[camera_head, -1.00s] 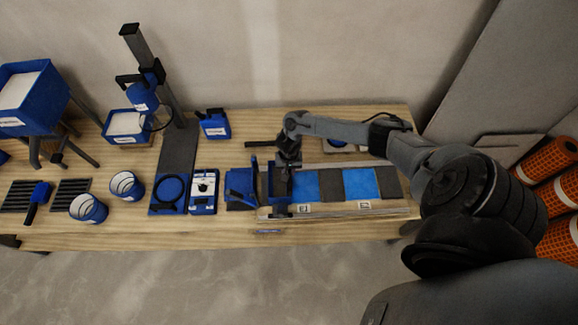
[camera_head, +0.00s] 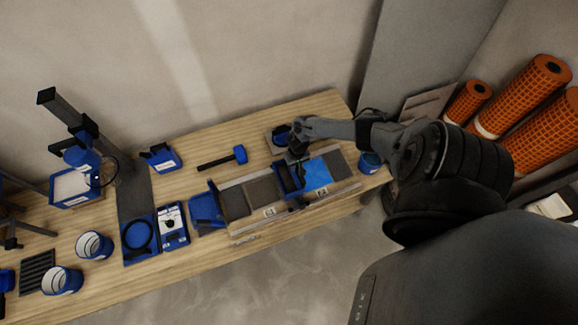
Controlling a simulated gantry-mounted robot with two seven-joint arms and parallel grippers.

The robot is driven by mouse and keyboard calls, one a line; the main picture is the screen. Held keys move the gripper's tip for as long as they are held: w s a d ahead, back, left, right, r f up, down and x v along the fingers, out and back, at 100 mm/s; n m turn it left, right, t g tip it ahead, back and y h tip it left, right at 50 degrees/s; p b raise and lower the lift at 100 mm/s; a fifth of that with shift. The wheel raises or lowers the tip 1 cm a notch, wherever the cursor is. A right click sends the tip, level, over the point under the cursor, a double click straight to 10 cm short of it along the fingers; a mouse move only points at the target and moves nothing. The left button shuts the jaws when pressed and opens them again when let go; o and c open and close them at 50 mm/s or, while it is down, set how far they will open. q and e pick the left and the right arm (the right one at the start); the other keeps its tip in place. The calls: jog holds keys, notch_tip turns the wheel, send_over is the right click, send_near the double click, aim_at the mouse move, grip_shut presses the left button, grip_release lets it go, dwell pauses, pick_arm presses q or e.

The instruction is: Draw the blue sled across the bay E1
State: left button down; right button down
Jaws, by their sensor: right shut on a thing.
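The blue sled (camera_head: 281,178) is a blue frame with a dark inside, standing across the rail bed between the bays marked E1 and E2. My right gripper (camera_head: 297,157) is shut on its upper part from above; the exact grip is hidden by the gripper. Bay E1 (camera_head: 263,191), to the sled's left above its white label, shows a dark grey surface. Bay E2 (camera_head: 317,173), right of the sled, is bright blue. Dark tiles lie at the left (camera_head: 234,204) and right ends of the row. My left gripper is not in view.
A blue bracket (camera_head: 206,208) stands at the bed's left end. A mallet (camera_head: 224,159) lies behind it. A blue cup (camera_head: 369,162) stands near the table's right end. A bare strip of table (camera_head: 215,247) runs along the front edge.

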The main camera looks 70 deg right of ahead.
jog(key=shift+s, duration=0.1)
jog(key=c, duration=1)
grip_release()
jog(key=shift+o, duration=0.2)
notch_tip(320, 180, up, 11)
jog(key=p, duration=0.3)
jog(key=shift+p, duration=0.3)
jog(key=shift+f, duration=0.1)
